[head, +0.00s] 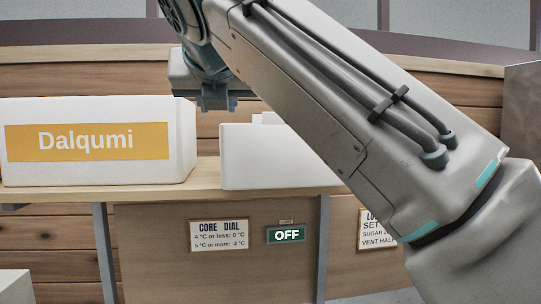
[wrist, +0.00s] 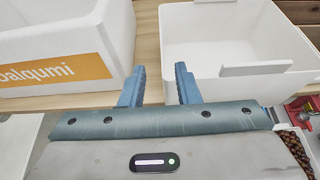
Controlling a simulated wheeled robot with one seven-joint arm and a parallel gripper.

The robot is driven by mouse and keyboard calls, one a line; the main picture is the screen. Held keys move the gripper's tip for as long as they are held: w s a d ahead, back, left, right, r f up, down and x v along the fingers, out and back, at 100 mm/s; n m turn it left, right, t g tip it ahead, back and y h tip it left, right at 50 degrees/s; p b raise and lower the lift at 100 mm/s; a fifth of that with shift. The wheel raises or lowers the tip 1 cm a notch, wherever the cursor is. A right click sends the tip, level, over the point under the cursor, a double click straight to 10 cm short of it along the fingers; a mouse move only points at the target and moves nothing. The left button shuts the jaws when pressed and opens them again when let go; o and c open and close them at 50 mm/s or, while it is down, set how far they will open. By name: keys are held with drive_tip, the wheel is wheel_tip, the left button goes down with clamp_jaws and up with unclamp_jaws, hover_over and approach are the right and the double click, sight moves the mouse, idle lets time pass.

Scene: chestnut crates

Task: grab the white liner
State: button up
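A plain white open bin, which looks like the white liner (head: 265,165), stands upright on the wooden shelf, partly hidden by my arm in the head view. In the wrist view this liner (wrist: 255,69) is at the upper right, seems empty, and has raised tabs on its near and far rims. My gripper (head: 215,103) is above the shelf, between the labelled crate and the liner in the picture. In the wrist view my gripper (wrist: 160,82) has its fingers apart with nothing between them. The right finger overlaps the liner's left side; contact cannot be told.
A white crate labelled "Dalqumi" (head: 88,172) stands left of the liner. Signs reading "CORE DIAL" (head: 218,235) and "OFF" (head: 286,235) are on the shelf front. Chestnuts (wrist: 296,148) and a red object (wrist: 298,110) show at the wrist view's right edge.

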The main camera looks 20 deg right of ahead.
drive_tip(key=shift+s+f+p+x, duration=0.15)
drive_tip(key=shift+p+x, duration=0.1)
drive_tip(key=shift+x, duration=1.3)
drive_tip(key=shift+f+p+x, duration=0.15)
drive_tip(key=shift+p+x, duration=0.15)
drive_tip(key=shift+x, duration=1.25)
drive_tip(key=shift+s+f+p+x, duration=0.1)
drive_tip(key=shift+f+p+x, duration=0.15)
drive_tip(key=shift+x, duration=1.35)
drive_tip(key=shift+r, duration=0.1)
drive_tip(key=shift+c, duration=0.3)
clamp_jaws()
